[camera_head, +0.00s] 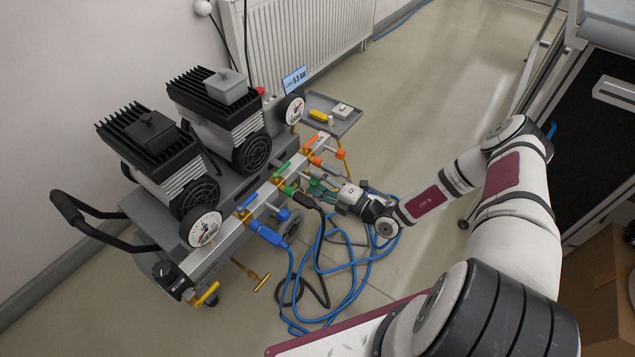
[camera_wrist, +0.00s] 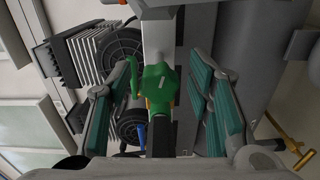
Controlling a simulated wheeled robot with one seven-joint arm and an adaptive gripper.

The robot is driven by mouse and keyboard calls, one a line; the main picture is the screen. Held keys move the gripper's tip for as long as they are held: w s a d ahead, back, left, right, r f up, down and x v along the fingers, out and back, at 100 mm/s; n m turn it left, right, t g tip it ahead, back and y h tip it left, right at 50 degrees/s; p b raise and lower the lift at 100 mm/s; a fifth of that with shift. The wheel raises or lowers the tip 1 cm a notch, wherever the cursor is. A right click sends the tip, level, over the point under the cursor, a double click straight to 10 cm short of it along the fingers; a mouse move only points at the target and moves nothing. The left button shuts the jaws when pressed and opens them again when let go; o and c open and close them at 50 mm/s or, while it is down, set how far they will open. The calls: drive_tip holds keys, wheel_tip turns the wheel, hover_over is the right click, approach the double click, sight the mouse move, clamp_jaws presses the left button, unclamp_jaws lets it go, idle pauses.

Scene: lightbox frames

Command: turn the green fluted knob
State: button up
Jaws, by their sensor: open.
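The green fluted knob (camera_wrist: 161,84) is in the middle of the wrist view, on a fitting of the compressor's pale front bar. In the head view a small green part (camera_head: 288,190) on that bar, left of my gripper, appears to be it. A thin green lever (camera_wrist: 133,76) stands just left of the knob in the wrist view. My gripper (camera_head: 315,184) is open; in the wrist view (camera_wrist: 163,68) its teal-padded fingers stand on both sides of the knob, with gaps and no visible contact.
Blue (camera_head: 270,236) and orange (camera_head: 315,161) fittings line the bar on either side. Blue and black hoses (camera_head: 345,270) lie coiled on the floor below. The twin-motor compressor (camera_head: 190,145) stands behind, with a grey tray (camera_head: 345,125) at its far end. Open floor lies to the right.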

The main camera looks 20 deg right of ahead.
drive_tip(key=v, duration=1.2)
